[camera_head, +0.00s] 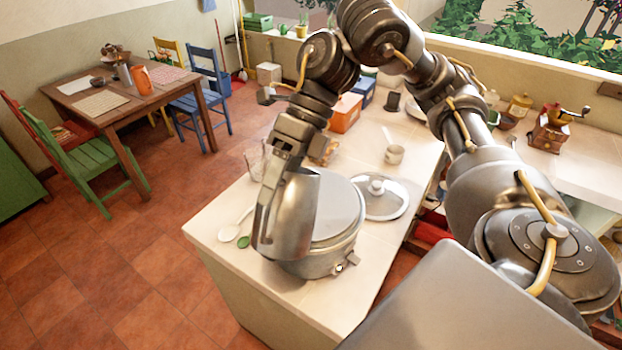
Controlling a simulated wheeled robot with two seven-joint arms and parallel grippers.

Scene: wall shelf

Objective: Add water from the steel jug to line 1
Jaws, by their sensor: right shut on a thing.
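My right gripper (274,190) reaches in from above and is shut on the steel jug (295,222). The jug is a tapered, shiny metal vessel, and it looks close to upright, with only a slight lean. It is in front of the left side of a steel pot (335,250) on the counter. The pot is uncovered at the top, with a grey inside, and the jug hides part of it. I cannot tell whether the jug touches the pot. No water and no line marks can be made out. My left gripper is not in view.
A glass lid (383,199) lies on the counter (225,224) right of the pot. A white spoon (230,232) and a green one (243,241) lie left of it.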

